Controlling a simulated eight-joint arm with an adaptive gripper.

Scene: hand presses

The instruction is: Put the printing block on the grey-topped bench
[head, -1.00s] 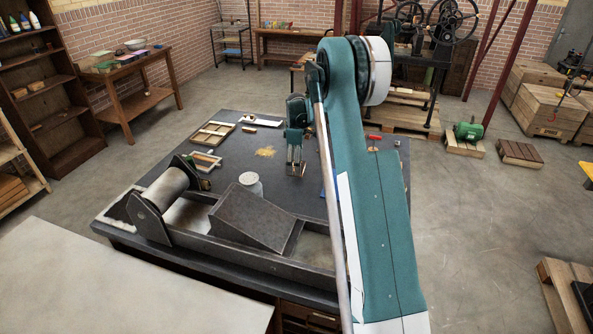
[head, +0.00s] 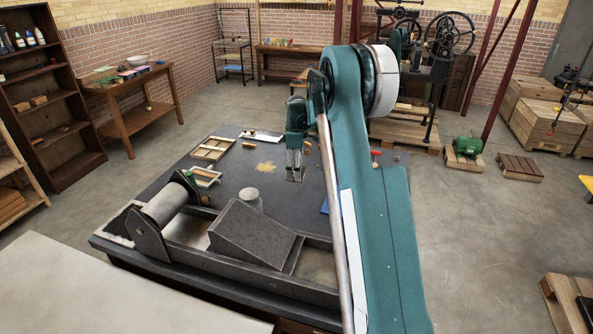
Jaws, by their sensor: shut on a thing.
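My gripper (head: 295,176) points down over the dark-topped table in the middle of the head view. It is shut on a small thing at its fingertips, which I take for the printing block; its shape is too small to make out. Whether it touches the table top cannot be told. A bench with a pale grey top (head: 110,285) fills the lower left corner, in front and left of my gripper, and its visible top is bare.
The dark table (head: 165,183) carries a roller press (head: 165,205) with a sloped block, a whitish jar (head: 250,198), wooden frames (head: 212,148) and a yellowish patch (head: 265,167). The press lies between my gripper and the pale bench. Shelves (head: 45,95) stand left.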

